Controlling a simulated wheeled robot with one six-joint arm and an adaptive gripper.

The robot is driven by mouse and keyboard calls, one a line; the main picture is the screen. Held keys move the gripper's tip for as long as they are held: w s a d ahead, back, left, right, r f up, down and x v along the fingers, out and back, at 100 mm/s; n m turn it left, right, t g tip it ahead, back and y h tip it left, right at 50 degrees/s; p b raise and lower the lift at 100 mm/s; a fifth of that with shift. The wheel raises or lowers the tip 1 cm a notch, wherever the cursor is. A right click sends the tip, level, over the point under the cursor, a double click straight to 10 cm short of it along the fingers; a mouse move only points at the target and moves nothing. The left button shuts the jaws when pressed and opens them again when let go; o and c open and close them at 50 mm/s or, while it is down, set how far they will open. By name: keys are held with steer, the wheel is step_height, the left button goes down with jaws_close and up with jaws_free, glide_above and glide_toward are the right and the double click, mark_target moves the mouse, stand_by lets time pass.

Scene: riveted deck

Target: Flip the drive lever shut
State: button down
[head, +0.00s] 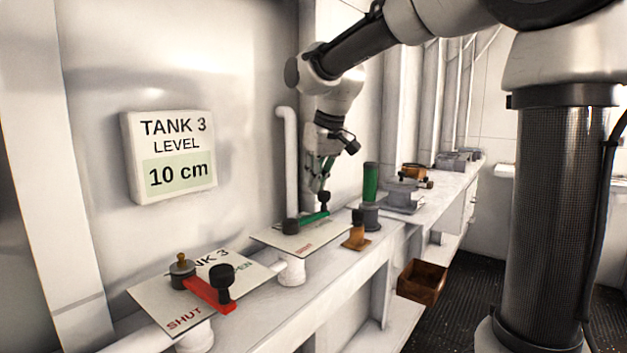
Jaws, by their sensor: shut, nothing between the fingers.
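A green lever (313,218) with a black knob lies across a white plate (275,234), running from a dark pivot at left toward the right. Red lettering shows at the plate's front and faint green lettering farther back. Nearer, a red lever (208,294) with a black knob and brass-topped pivot is on a plate (152,296) marked TANK 3, with SHUT at front left and OPEN at right. I cannot read the word drive on either plate. My gripper (322,193) is shut and empty, pointing down beside the green lever's knob; contact cannot be told.
A wooden box (422,281) is lower down. A TANK 3 LEVEL 10 cm sign (168,155) hangs on the wall.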

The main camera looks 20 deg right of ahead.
steer(key=shift+s+d, duration=0.1)
steer(key=shift+s+d+m, duration=0.15)
steer(key=shift+d+m, duration=0.05)
steer(key=shift+m, duration=0.2)
steer(key=s+d+m+h, duration=0.1)
steer(key=s+m, duration=0.1)
steer(key=s+d+m+h, duration=0.1)
steer(key=s+m, duration=0.1)
steer(key=s+d+m, duration=0.1)
steer(key=s+m, duration=0.1)
steer(key=m, duration=0.1)
steer(key=shift+s+h, duration=0.15)
steer(key=shift+h, duration=0.25)
steer(key=s+a+m+g+h, duration=0.1)
steer(key=s+a+m, duration=0.1)
steer(key=s+m, duration=0.5)
steer(key=shift+s+a+m+g+h, duration=0.2)
steer(key=shift+s+m+g+h, duration=0.2)
steer(key=shift+s, duration=0.35)
